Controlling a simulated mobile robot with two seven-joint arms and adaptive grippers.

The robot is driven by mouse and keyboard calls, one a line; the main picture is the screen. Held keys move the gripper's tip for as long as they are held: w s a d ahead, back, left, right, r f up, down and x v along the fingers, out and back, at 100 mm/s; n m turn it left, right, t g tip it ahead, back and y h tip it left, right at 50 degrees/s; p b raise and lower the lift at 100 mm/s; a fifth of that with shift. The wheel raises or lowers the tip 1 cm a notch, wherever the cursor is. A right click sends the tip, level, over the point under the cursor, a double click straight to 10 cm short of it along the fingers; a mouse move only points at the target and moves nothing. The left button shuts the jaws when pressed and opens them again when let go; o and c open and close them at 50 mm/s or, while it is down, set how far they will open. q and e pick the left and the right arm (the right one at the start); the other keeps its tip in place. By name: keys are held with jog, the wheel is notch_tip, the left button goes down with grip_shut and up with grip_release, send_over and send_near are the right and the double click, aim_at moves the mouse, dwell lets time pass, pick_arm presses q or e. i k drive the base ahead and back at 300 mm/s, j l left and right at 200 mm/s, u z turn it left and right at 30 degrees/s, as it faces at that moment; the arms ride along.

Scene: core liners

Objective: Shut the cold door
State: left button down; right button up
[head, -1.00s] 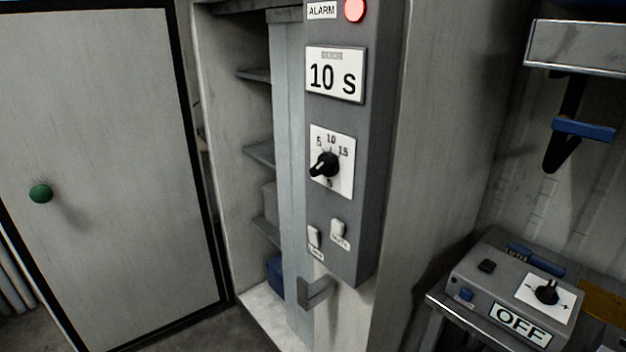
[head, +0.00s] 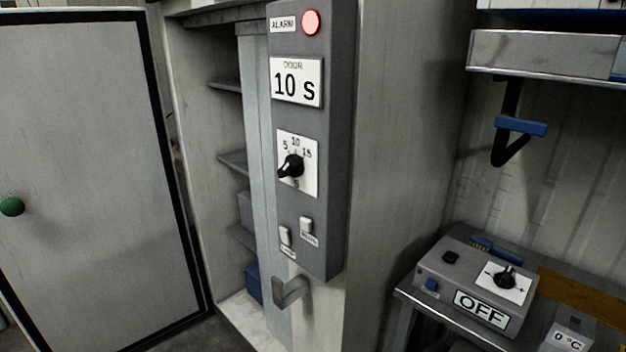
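The cold door (head: 90,170) is a pale grey panel with a black seal around its edge, at the left of the head view. It stands swung open, apart from the cabinet (head: 205,150), whose shelves show through the opening. A green round knob (head: 12,206) sits on the door near the left picture edge. A grey control box (head: 330,130) on the cabinet front has a lit red alarm lamp (head: 311,22) and a door display (head: 297,82) reading 10 S. A metal catch (head: 292,290) juts out below the box. Neither gripper is in view.
A bench at the right holds a grey unit (head: 470,290) with a dial and an OFF sign, and a small 0 °C box (head: 568,335). A blue-handled black bracket (head: 520,126) hangs on the wall above. Dark floor shows below the door.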

aim_at(100, 256)
jog(key=i+j, duration=0.15)
jog(key=j, duration=0.45)
jog(key=i+j, duration=0.1)
jog(key=j, duration=0.45)
jog(key=i+j, duration=0.15)
jog(key=j, duration=0.45)
jog(key=i+j, duration=0.1)
jog(key=j, duration=0.5)
jog(key=i+j+z, duration=0.1)
jog(key=j, duration=0.45)
jog(key=i+j, duration=0.15)
jog(key=j, duration=0.45)
jog(key=i+j, duration=0.1)
jog(key=j, duration=0.5)
